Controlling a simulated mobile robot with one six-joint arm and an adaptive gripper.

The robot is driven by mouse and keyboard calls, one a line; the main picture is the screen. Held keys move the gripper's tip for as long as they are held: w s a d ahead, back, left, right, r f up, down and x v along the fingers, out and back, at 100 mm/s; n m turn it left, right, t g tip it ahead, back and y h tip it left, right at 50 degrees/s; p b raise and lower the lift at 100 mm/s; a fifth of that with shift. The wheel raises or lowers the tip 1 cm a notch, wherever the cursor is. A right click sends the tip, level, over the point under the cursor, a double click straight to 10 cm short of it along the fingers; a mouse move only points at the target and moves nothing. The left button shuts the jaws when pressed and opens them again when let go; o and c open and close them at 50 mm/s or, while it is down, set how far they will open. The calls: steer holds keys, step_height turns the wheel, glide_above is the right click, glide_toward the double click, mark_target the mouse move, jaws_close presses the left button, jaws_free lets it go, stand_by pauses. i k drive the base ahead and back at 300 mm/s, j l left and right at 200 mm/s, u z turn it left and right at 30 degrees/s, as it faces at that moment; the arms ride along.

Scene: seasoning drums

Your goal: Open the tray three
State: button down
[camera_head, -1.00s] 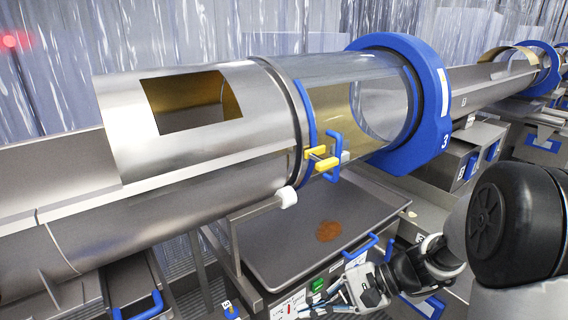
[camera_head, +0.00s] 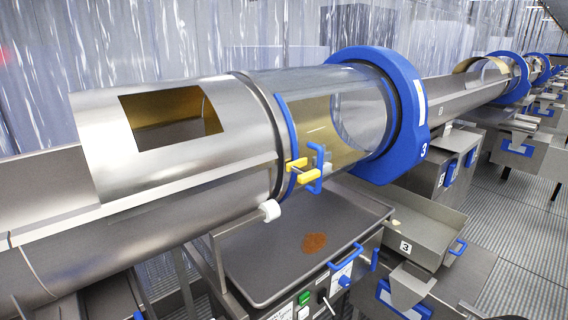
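Drum three (camera_head: 402,120) has a blue ring marked 3 and a clear section with a blue-handled hatch. Below it is a wide grey tray (camera_head: 270,250) with a reddish-brown patch of powder on its surface. A blue handle (camera_head: 345,258) is on the tray's front right side. Right of it, a smaller metal tray (camera_head: 432,222) carries a label 3 and has a blue handle (camera_head: 458,247) at its right end. I cannot tell whether either tray is pulled out. My gripper is out of view.
A control panel (camera_head: 322,293) with green and white buttons and a blue knob sits under the wide tray. A metal chute with a blue frame (camera_head: 405,298) stands at lower right. Grated floor (camera_head: 520,235) is free at right. More drums (camera_head: 512,80) recede behind.

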mark_target(264, 260)
steer(key=i+l, duration=0.7)
steer(key=i, duration=0.2)
